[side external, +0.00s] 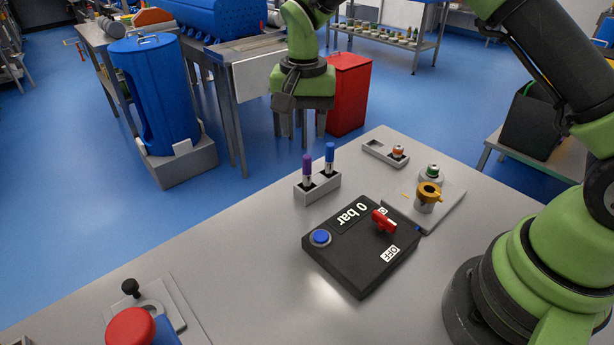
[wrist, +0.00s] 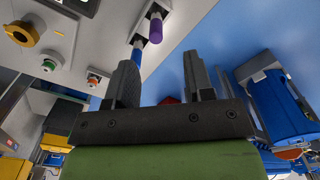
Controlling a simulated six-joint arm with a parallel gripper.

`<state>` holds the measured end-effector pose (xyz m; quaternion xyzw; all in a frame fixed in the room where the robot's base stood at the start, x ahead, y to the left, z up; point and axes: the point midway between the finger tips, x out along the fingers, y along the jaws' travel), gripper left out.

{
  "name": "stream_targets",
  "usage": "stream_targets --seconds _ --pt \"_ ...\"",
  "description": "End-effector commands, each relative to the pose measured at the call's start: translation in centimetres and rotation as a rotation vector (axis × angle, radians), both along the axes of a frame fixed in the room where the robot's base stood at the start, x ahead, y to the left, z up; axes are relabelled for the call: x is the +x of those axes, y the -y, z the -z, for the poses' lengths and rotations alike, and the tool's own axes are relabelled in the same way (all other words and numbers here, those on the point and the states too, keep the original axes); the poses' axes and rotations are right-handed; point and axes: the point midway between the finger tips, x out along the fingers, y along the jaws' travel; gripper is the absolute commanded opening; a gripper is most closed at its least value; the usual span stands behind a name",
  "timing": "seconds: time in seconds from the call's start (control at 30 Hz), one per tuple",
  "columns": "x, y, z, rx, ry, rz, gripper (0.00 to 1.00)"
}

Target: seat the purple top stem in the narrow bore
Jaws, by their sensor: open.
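The purple top stem (side external: 307,165) stands upright in the left hole of a small grey holder (side external: 318,188). A blue top stem (side external: 329,155) stands in the hole beside it. In the wrist view, the purple top (wrist: 155,28) and the blue stem (wrist: 137,55) show beyond my fingers. My gripper (wrist: 162,65) is open and empty, apart from both stems. In the side view it hangs in the air above and behind the holder. I cannot tell which opening is the narrow bore; a fitting with a yellow collar (side external: 429,191) stands on a light plate (side external: 451,213).
A black box (side external: 353,270) with a red handle (side external: 383,222) and a blue button (side external: 320,237) lies in front of the holder. A green-topped fitting (side external: 432,170) and a grey tray (side external: 374,149) with an orange-topped piece (side external: 398,151) stand right.

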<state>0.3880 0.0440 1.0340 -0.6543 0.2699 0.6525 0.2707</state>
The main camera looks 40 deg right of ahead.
Motion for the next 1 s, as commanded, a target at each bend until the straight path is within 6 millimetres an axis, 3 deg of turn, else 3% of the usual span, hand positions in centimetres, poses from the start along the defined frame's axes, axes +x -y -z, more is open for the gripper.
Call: stream_targets --seconds 0.2,0.47,0.7,1.0 --pt "-0.1 0.0 3.3 -0.001 -0.008 0.001 0.48" --pt "-0.1 0.2 5.7 -0.001 -0.006 0.002 0.48" --pt "-0.4 0.4 9.3 -0.001 -0.006 0.001 0.48" --pt "-0.3 0.4 9.9 0.001 -0.002 0.001 0.48"
